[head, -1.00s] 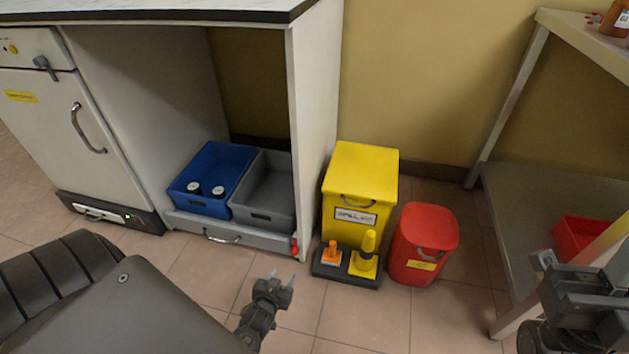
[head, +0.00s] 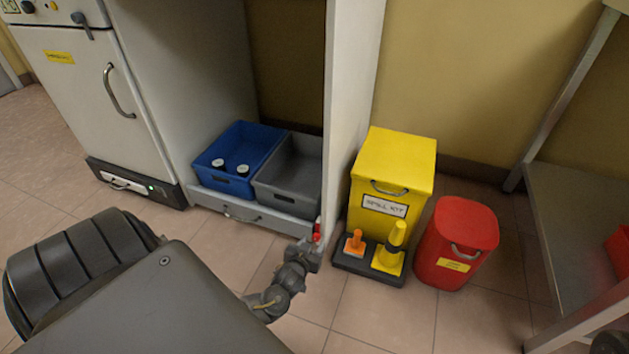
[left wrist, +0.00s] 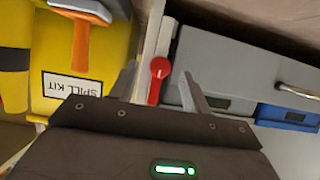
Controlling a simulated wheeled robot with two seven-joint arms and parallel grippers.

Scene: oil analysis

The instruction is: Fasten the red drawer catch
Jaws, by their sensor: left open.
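The red drawer catch (head: 316,234) sits at the right front end of the low grey drawer (head: 260,214), by the cabinet's side panel. In the left wrist view the red catch (left wrist: 157,78) shows as a lever with a round end, lying between my open fingers. My left gripper (left wrist: 160,88) is open around it, with no visible contact. In the head view my left gripper (head: 312,250) is just in front of the catch and partly hides it. My right gripper is not clearly in view.
A blue bin (head: 222,178) with two white-lidded jars and a grey bin (head: 290,180) stand in the drawer.

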